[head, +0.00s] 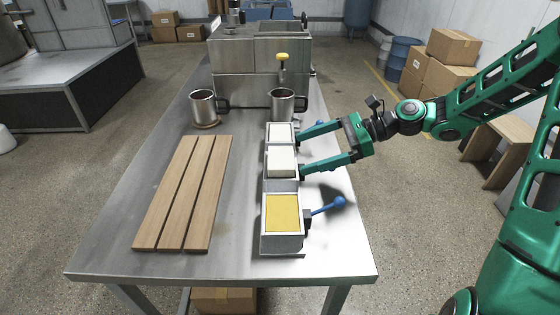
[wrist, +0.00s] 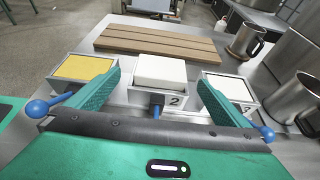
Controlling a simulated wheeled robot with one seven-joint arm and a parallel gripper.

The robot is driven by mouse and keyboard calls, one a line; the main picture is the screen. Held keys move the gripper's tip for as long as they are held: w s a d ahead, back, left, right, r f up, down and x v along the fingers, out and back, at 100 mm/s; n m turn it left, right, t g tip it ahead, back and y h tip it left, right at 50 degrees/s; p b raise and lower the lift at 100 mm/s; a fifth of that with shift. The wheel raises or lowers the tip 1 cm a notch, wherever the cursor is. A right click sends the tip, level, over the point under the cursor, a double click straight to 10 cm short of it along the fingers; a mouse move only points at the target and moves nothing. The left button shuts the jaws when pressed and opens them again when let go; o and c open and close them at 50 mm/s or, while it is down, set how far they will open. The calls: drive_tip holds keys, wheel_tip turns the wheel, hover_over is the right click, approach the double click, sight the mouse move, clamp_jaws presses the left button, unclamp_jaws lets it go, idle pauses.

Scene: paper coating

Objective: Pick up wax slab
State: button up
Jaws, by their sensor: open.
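A white wax slab (head: 281,161) sits in the middle box of a row of three metal boxes and stands up above its rim. In the wrist view the slab (wrist: 161,71) is in the box marked 2, centred between my fingers. My gripper (head: 302,154) is open, just right of the row, its two green fingers pointing left at either side of the middle box. In the wrist view my gripper (wrist: 160,90) holds nothing. The front box holds a yellow slab (head: 282,213). The far box holds another white slab (head: 281,132), lower in its box.
Blue-knobbed levers (head: 339,202) stick out from the boxes on my side, close to my fingers. Wooden slats (head: 184,195) lie left of the boxes. Two metal mugs (head: 203,108) and a steel machine (head: 260,65) stand behind. The table's front right is clear.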

sight(285, 156)
drive_tip(key=shift+w+x, duration=0.2)
drive_tip(key=shift+x, duration=2.9)
drive_tip(key=shift+r, duration=0.1)
drive_tip(key=c, duration=1.3)
